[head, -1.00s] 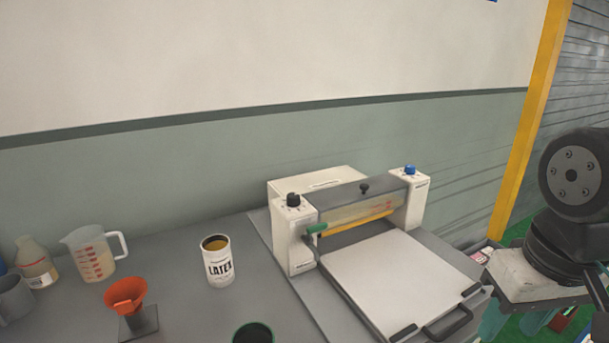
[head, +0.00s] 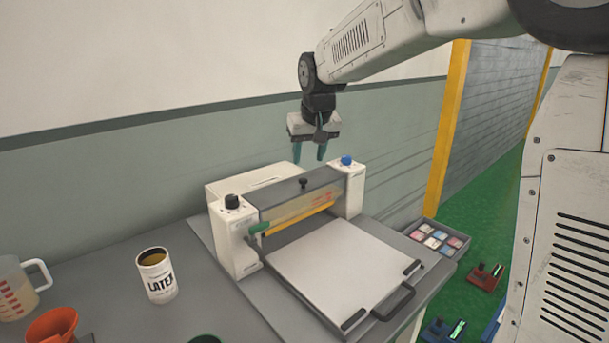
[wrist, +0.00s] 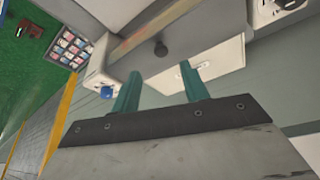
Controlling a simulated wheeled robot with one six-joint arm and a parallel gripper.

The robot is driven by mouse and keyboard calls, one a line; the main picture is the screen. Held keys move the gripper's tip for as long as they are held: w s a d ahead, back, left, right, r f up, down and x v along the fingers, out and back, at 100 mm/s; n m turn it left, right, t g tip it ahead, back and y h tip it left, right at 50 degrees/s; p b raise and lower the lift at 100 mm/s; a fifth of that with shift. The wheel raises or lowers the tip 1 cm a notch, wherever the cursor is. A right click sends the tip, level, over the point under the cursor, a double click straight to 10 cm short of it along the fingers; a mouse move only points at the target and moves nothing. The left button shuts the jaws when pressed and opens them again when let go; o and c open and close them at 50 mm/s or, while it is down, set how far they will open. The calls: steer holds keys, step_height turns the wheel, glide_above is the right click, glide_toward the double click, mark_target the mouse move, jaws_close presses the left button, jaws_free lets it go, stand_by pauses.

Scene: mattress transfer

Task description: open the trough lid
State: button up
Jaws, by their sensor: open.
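The trough lid (head: 285,190) is a dark grey cover with a small black knob (head: 303,184), lying across the machine between two white end posts. It looks closed. In the wrist view the lid (wrist: 190,32) and its knob (wrist: 161,49) show beyond the fingertips. My gripper (head: 309,157) hangs above and behind the lid in the head view, its two teal fingers apart and pointing down. It is empty and does not touch the knob. In the wrist view my gripper (wrist: 158,73) also shows open.
A white plate (head: 345,262) with a black handle extends in front of the machine. A latex can (head: 157,278) stands to the left, with a measuring jug (head: 15,290) and orange funnel (head: 52,327). A blue knob (head: 346,160) tops the right post. A tray (head: 455,243) lies right.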

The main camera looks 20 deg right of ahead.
mark_target(303, 179)
steer(key=x, duration=0.8)
steer(key=shift+w, duration=0.3)
jaws_close()
